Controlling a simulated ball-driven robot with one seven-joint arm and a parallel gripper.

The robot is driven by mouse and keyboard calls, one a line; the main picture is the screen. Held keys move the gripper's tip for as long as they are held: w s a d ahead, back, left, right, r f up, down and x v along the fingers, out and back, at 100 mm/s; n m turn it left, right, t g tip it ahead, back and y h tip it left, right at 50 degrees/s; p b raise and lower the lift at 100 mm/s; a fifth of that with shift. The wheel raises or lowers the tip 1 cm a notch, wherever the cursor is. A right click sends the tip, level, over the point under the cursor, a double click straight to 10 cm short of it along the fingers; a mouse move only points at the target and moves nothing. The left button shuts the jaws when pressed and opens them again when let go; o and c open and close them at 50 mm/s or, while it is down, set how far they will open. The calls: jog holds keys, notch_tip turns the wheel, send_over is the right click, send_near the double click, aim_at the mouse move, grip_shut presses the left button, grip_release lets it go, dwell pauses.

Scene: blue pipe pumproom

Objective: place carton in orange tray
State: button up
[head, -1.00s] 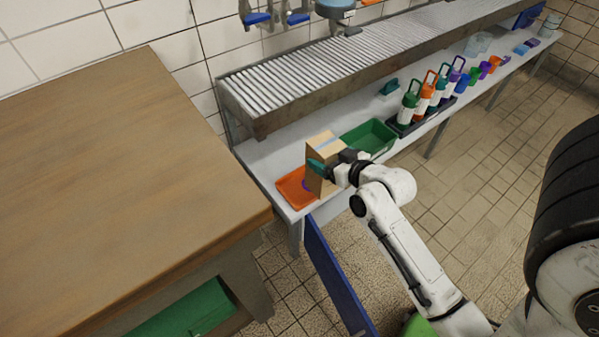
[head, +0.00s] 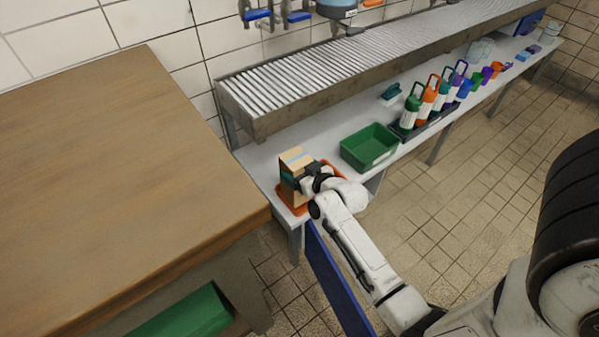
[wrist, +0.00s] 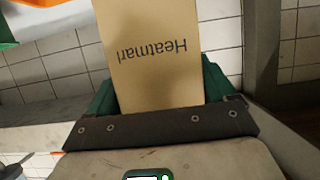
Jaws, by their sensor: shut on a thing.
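The brown carton (head: 293,158) is upright in the head view, at the near-left end of the grey lower bench. My gripper (head: 291,179) is shut on it, its green fingers on the carton's sides. In the wrist view the carton (wrist: 160,65) stands between the fingers (wrist: 155,92), with dark lettering upside down. The orange tray (head: 289,207) lies under and around the carton, its rim showing on both sides. The carton and my arm hide most of the tray, and I cannot tell whether the carton touches its floor.
A green bin (head: 370,148) stands right of the orange tray. Several bottles in a dark rack (head: 424,127) are further along the bench. A slatted metal shelf (head: 340,68) overhangs behind. A wooden table (head: 110,190) fills the left, and a blue panel (head: 336,278) stands below the bench end.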

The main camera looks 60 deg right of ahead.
jog(key=shift+f, duration=0.25)
jog(key=o, duration=1.4)
jog(key=shift+c, duration=0.2)
jog(key=shift+r, duration=0.15)
